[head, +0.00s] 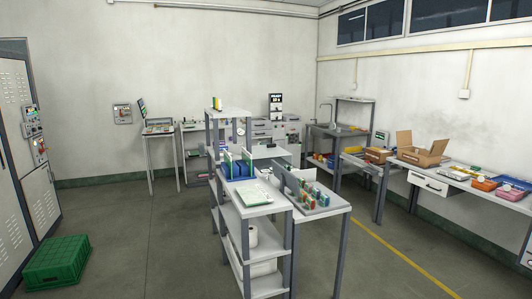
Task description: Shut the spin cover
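I cannot clearly pick out a spin cover in the head view; things are small and far off. A pale flat device or tray (252,193) lies on the near end of the central bench (275,208). Behind it are blue bins (241,170) with upright green-edged boards (228,165) beside them. A rack (313,198) of small red, green and blue parts stands on the bench's right side. Whether any of these has an open cover is too small to tell. Neither of my grippers shows in this view.
A green crate (57,262) sits on the floor at left, by grey cabinets (14,150). A side bench at right holds an open cardboard box (422,152) and coloured bins (484,184). Open floor (150,240) lies left of the central bench; a yellow line (405,260) crosses the right floor.

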